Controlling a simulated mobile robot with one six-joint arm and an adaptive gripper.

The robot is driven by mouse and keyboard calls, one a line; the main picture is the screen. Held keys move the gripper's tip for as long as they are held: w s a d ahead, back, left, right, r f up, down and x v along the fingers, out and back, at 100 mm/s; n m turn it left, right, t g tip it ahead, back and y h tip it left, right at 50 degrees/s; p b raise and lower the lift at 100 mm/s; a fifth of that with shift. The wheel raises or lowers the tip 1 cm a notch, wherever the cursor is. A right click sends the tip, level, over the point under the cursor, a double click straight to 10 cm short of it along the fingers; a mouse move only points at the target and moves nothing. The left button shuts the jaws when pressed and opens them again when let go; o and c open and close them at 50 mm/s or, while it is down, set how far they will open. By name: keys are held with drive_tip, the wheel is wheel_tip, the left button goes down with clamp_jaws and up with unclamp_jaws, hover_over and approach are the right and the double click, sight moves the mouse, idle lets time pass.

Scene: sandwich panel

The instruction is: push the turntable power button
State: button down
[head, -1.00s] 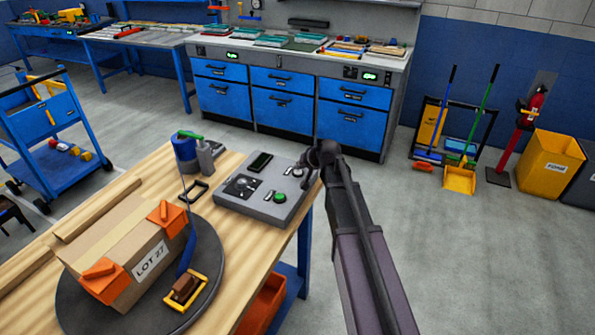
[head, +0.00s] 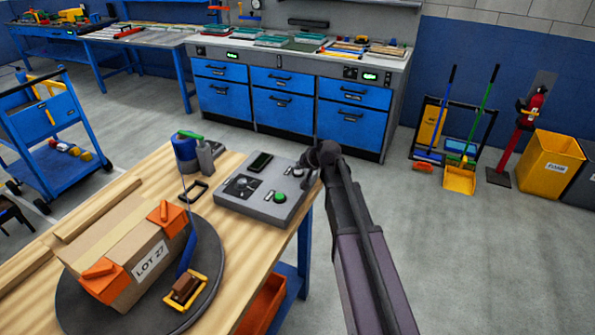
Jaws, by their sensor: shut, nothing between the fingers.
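A grey control box (head: 233,208) sits on the wooden bench, near its right end. Its sloped top carries a round green button (head: 280,197), a dark dial, a dark screen and small switches. No label that I can read marks the power button. A dark round turntable (head: 205,245) is to the left of the box and bears a taped carton (head: 120,245) marked LOT 27. My gripper (head: 305,164) is at the box's far right corner, to the upper right of the green button and apart from it. It is shut and empty; its fingertips are small and partly hidden by the wrist.
Open floor is right of the bench.

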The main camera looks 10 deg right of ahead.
sight(299, 172)
drive_tip(key=shift+s+f+b, duration=0.1)
drive_tip(key=shift+f+b, duration=0.25)
drive_tip(key=shift+f, duration=0.1)
drive_tip(key=shift+r, duration=0.15)
drive_tip(key=shift+r+p, duration=0.3)
drive_tip(key=shift+p, duration=0.15)
idle(0.4)
drive_tip(key=shift+r+p, duration=3)
